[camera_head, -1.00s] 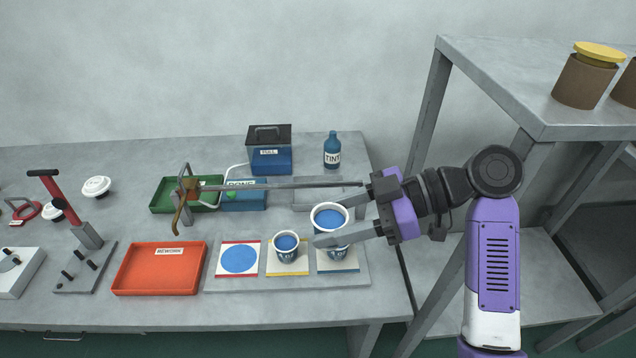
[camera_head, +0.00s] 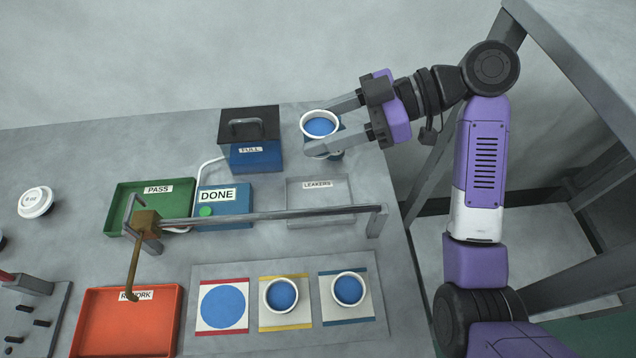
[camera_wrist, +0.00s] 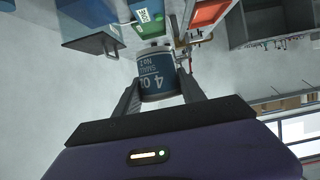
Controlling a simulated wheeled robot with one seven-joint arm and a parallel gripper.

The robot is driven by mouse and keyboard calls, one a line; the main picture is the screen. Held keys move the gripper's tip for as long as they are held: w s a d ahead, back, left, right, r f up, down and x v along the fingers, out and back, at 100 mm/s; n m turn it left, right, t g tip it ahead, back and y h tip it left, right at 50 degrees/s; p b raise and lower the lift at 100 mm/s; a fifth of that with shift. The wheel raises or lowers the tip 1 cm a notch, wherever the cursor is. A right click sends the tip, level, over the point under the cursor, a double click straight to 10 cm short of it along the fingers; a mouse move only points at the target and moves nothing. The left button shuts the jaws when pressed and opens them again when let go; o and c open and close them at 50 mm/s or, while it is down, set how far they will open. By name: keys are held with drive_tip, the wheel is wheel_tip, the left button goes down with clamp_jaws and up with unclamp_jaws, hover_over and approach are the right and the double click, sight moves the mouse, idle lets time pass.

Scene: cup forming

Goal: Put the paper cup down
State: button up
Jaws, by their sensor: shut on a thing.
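My gripper (camera_head: 325,126) is shut on a paper cup (camera_head: 320,124), with a finger on each side of it. The cup has a white rim and a blue inside, and is held upright over the back right of the table. The wrist view shows its blue side (camera_wrist: 160,76) with "4 OZ SMALL No 2" lettering between the fingers. A second cup (camera_head: 281,294) stands on the yellow-edged mat (camera_head: 298,319) and a third cup (camera_head: 348,289) on the blue-edged mat (camera_head: 362,316).
The lidded FULL box (camera_head: 256,157) is left of the held cup. The grey LEAKERS tray (camera_head: 318,184) is below it, behind a raised metal bar (camera_head: 260,216). The DONE box (camera_head: 223,196), green PASS tray (camera_head: 125,195) and orange REWORK tray (camera_head: 125,325) are further left.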

wheel_tip(320, 180, down, 20)
drive_tip(key=shift+r+p, duration=0.15)
drive_tip(key=shift+p, duration=0.15)
idle(0.4)
drive_tip(key=shift+f, duration=0.2)
drive_tip(key=o, duration=1.3)
drive_tip(key=shift+r, duration=0.1)
drive_tip(key=shift+r, duration=0.15)
drive_tip(key=b+v, duration=0.1)
drive_tip(key=v, duration=0.6)
drive_tip(key=shift+d+r, duration=0.1)
drive_tip(key=shift+d, duration=0.15)
